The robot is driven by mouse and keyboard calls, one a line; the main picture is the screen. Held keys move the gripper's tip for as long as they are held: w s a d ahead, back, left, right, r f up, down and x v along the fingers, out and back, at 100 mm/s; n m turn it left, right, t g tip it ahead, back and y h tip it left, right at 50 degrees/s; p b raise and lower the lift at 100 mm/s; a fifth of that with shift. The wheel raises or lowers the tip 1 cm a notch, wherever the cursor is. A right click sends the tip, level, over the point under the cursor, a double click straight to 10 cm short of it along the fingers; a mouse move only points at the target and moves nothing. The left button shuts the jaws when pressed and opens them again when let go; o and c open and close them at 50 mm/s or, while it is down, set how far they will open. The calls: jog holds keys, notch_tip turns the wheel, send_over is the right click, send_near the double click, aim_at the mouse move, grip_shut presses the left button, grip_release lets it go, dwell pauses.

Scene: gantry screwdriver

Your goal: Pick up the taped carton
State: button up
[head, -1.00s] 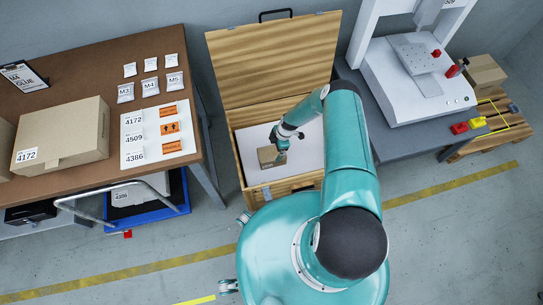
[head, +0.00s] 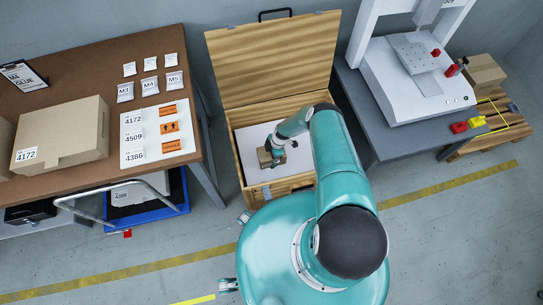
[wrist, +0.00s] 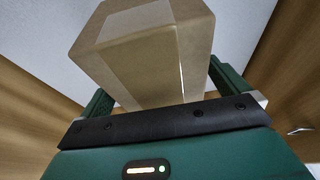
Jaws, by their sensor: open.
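The taped carton (head: 264,157) is a small brown box on the white floor of the open wooden crate (head: 292,184). In the wrist view the carton (wrist: 150,45) fills the upper middle, with a paler tape strip along its top and side. My gripper (head: 275,154) is down inside the crate at the carton. In the wrist view my gripper (wrist: 165,88) is open, with one green finger on each side of the carton. The fingertips are partly hidden behind the carton, so contact is unclear.
The crate's raised lid (head: 270,60) stands behind, and its walls surround my gripper. A brown workbench (head: 75,75) with a larger carton (head: 65,135) is at left. A grey table with a white gantry machine (head: 410,80) is at right.

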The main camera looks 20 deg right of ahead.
jog(key=shift+f, duration=0.25)
dwell(0.4)
jog(key=c, duration=1.3)
jog(key=shift+r, duration=0.2)
